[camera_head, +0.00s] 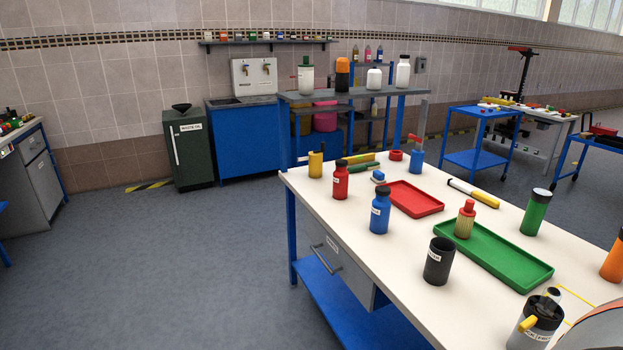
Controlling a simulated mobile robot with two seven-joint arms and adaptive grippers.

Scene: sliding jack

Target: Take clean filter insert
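A labelled dark housing with a yellow part (536,322) stands at the bottom edge, partly cut off, beside yellow lines on the table. A black open cup with a label (439,261) stands left of the green tray. Neither of my grippers is in view.
The white worktable (400,300) also holds a red tray (413,199), a blue bottle (380,211), a red bottle (340,180), a green canister (535,212) and a yellow-white marker-like tube (473,193). A grey-orange curved shape fills the bottom right corner. Open floor lies left.

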